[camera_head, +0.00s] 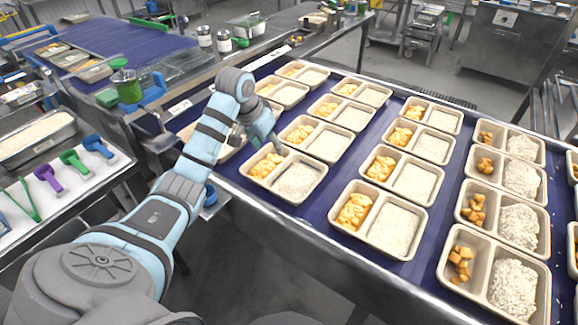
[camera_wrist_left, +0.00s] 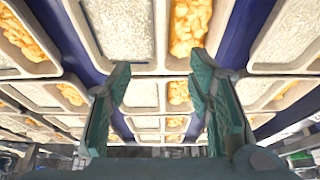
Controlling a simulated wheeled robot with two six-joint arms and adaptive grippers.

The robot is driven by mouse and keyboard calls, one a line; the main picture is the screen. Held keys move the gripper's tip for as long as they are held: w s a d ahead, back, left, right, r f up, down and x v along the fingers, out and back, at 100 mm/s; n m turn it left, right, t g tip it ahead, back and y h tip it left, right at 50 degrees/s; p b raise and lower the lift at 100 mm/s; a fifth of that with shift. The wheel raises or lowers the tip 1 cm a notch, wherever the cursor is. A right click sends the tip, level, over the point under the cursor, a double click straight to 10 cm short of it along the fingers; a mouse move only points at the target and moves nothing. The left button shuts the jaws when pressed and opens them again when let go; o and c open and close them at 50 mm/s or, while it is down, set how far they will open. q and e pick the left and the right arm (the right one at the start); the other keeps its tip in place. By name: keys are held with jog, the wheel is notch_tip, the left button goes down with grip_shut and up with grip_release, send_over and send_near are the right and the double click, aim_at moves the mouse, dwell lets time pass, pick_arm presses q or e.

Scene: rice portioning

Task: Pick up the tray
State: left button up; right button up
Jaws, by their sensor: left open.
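My left gripper (camera_head: 262,140) reaches over the left column of two-compartment trays on the blue belt. The nearest tray (camera_head: 284,200) in that column holds orange pieces in its left compartment and white rice in its right. The gripper is by this tray's far side. In the left wrist view my left gripper (camera_wrist_left: 158,78) is open, its two green fingers apart with nothing held between them. A tray (camera_wrist_left: 161,32) with rice and orange food shows just above the fingers there. Whether a finger touches a tray I cannot tell. My right gripper is not in view.
More filled trays (camera_head: 395,250) stand in columns to the right, with narrow belt gaps between. A side table (camera_head: 70,215) at left holds purple, green and blue utensils. Jars (camera_head: 224,42) and a green-lidded container (camera_head: 128,92) stand behind the arm.

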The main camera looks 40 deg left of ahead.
aim_at(278, 168)
pick_arm(q)
jog(key=x, duration=0.2)
jog(key=b+x, duration=0.1)
jog(key=x, duration=0.2)
jog(key=s+x, duration=0.1)
jog(key=x, duration=0.1)
jog(key=shift+a+f, duration=0.2)
jog(key=shift+f, duration=0.35)
jog(key=b+x, duration=0.1)
jog(key=x, duration=0.4)
jog(key=shift+w+d+f, duration=0.1)
jog(key=shift+w+f, duration=0.2)
jog(key=shift+w, duration=0.05)
jog(key=shift+s+r, duration=0.15)
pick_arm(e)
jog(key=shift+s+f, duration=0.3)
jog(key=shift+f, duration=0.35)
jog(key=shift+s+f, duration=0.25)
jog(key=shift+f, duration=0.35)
pick_arm(q)
grip_shut()
